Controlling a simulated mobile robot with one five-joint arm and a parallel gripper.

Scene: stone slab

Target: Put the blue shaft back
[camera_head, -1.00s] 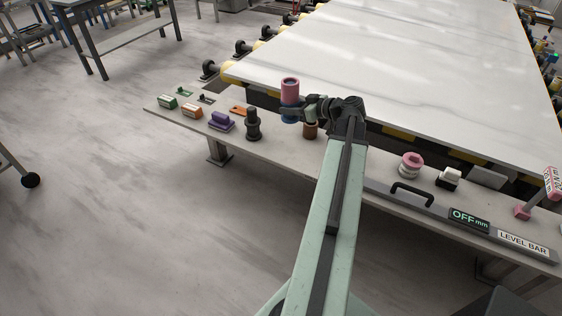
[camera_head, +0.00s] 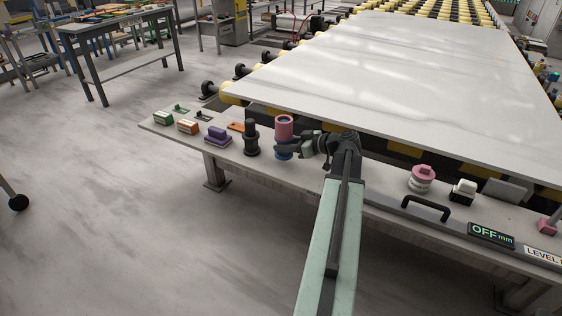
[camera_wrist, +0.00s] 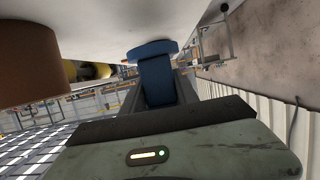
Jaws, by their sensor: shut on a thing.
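My gripper (camera_head: 290,147) comes from the right and is shut on the blue shaft. I cannot tell whether its foot touches the shelf. In the wrist view, the blue shaft (camera_wrist: 158,80) shows beyond my gripper's body, and my fingertips are not clear. A black shaft (camera_head: 251,138) stands just left of it.
A brown cylinder (camera_wrist: 25,65) is close on the left in the wrist view. Purple (camera_head: 216,137), orange (camera_head: 187,126) and green (camera_head: 163,118) blocks lie farther left on the shelf (camera_head: 232,160). The pale slab (camera_head: 380,75) overhangs behind. A black handle (camera_head: 426,207) and a pink-and-white piece (camera_head: 422,180) are right.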

